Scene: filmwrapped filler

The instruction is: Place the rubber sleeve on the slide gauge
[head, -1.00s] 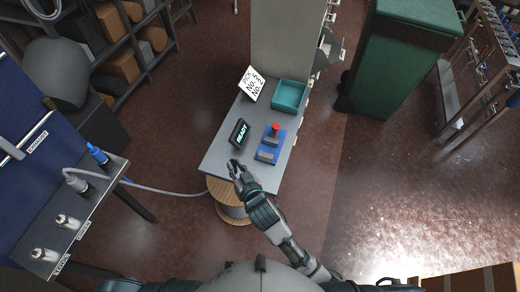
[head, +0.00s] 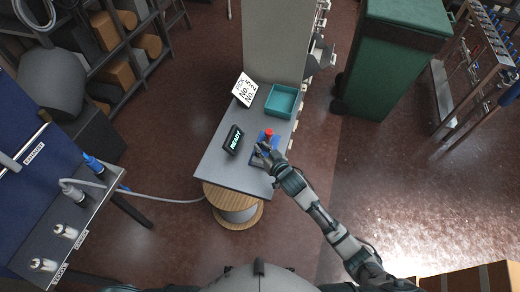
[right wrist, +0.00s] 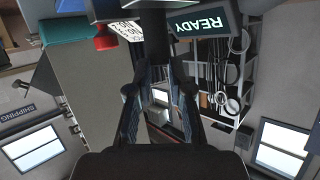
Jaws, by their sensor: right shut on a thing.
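My right gripper (head: 262,149) is over the blue fixture (head: 275,141) with a red knob (head: 268,132) on the grey bench; this fixture may be the slide gauge. The gripper and hand hide much of the fixture. In the right wrist view, the fingers close at the top on a dark block (right wrist: 165,18), which seems to be the rubber sleeve. Its outline is unclear, and I cannot tell whether it touches the fixture. The red knob also shows in the right wrist view (right wrist: 105,39). My left gripper is not in view.
A black READY display (head: 234,140) stands left of the fixture. A teal tray (head: 282,101) and a white pick card (head: 245,90) are farther back. A cable spool (head: 236,212) stands below the bench's near end. The bench's near left part is clear.

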